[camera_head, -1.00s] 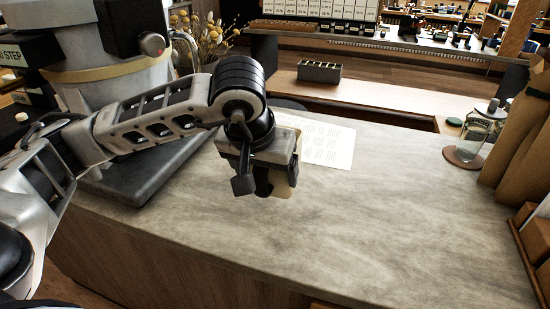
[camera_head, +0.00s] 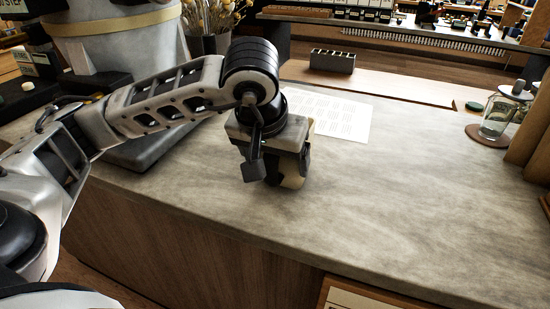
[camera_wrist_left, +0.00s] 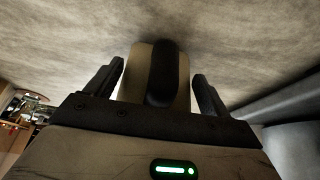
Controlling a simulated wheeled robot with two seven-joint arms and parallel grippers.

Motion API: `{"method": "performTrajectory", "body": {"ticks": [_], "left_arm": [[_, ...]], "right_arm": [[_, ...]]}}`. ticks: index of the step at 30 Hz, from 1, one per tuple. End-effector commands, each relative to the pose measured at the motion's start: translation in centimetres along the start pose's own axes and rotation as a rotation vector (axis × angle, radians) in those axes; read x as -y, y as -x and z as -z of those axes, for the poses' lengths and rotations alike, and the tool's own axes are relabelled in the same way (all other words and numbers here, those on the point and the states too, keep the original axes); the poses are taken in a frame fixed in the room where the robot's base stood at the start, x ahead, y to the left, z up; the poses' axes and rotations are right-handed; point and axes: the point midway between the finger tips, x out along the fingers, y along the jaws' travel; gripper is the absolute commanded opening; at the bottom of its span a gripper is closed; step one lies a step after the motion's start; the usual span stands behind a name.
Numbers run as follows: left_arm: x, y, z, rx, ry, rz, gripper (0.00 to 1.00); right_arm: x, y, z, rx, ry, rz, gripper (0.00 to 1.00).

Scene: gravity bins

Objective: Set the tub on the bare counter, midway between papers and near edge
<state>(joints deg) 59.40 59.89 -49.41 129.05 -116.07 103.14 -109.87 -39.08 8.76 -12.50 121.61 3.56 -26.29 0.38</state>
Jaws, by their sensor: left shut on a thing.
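The tub (camera_head: 293,182) is a small beige piece, mostly hidden behind the fingers in the head view. In the left wrist view the tub (camera_wrist_left: 135,75) shows as a beige shape with a dark rounded bar across its middle. My left gripper (camera_head: 276,170) is shut on it and points down over the bare counter (camera_head: 390,200). The gripper is on the near side of the papers (camera_head: 343,118). I cannot tell whether the tub touches the counter. In the left wrist view the dark fingers of the gripper (camera_wrist_left: 158,88) flank the tub. My right gripper is not in view.
A glass jar (camera_head: 497,115) stands on a round coaster at the right, beside brown paper bags. A large grey bin (camera_head: 120,50) on a dark base stands at the left. A dark slotted block (camera_head: 332,61) sits behind the papers.

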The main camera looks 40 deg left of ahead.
Motion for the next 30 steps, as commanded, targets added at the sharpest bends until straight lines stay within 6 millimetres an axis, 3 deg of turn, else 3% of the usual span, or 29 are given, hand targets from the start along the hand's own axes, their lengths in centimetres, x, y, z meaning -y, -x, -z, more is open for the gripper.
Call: {"method": "performTrajectory", "body": {"ticks": [11, 30], "left_arm": [[0.01, -0.13, -0.02, -0.002, 0.001, 0.000, 0.42], [0.01, -0.85, -0.32, -0.002, 0.001, 0.000, 0.42]], "right_arm": [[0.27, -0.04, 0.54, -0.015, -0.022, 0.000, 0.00], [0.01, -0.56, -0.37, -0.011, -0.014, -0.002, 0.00]]}}
